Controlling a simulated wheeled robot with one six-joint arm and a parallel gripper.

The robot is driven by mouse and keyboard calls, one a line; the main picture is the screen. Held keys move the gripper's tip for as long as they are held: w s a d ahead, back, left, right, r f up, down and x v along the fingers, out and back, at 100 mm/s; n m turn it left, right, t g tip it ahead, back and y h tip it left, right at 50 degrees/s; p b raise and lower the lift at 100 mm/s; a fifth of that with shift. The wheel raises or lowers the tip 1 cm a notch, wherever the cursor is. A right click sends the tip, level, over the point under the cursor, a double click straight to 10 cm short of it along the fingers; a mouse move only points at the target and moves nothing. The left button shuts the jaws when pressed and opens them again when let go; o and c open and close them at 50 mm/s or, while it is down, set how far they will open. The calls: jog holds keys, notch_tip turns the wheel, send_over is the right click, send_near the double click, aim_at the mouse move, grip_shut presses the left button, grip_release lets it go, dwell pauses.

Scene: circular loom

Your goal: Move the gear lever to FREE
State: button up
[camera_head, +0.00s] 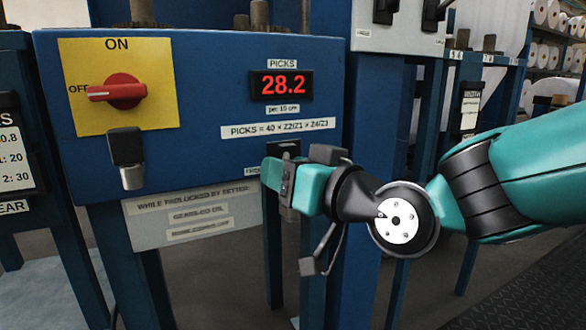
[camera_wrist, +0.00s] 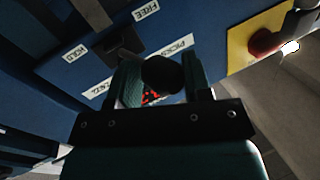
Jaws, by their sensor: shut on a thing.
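The gear lever shows in the wrist view as a dark round knob (camera_wrist: 162,72) between the two fingers of my gripper (camera_wrist: 164,82), which is shut on it. A dark slot plate (camera_wrist: 118,42) lies beyond the knob. A white FREE label (camera_wrist: 147,10) is above the plate, and another small label (camera_wrist: 76,52), hard to read, is to its left. In the head view my gripper (camera_head: 280,180) is at the lower right of the blue panel, below a dark bracket (camera_head: 283,148). My fingers hide the lever there.
The blue panel (camera_head: 205,100) carries a red ON/OFF switch (camera_head: 120,91) on a yellow plate, a PICKS display (camera_head: 282,85) reading 28.2, and a black-and-silver padlock-like piece (camera_head: 127,155). Blue posts stand below and right of my gripper. Spools (camera_head: 545,12) sit at the far right.

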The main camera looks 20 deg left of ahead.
jog(key=shift+s+a, duration=0.2)
jog(key=shift+a, duration=0.15)
jog(key=o, duration=1)
jog(key=shift+a, duration=0.15)
jog(key=shift+o, duration=0.2)
jog(key=shift+d, duration=0.35)
jog(key=v, duration=1.7)
jog(key=shift+w, duration=0.15)
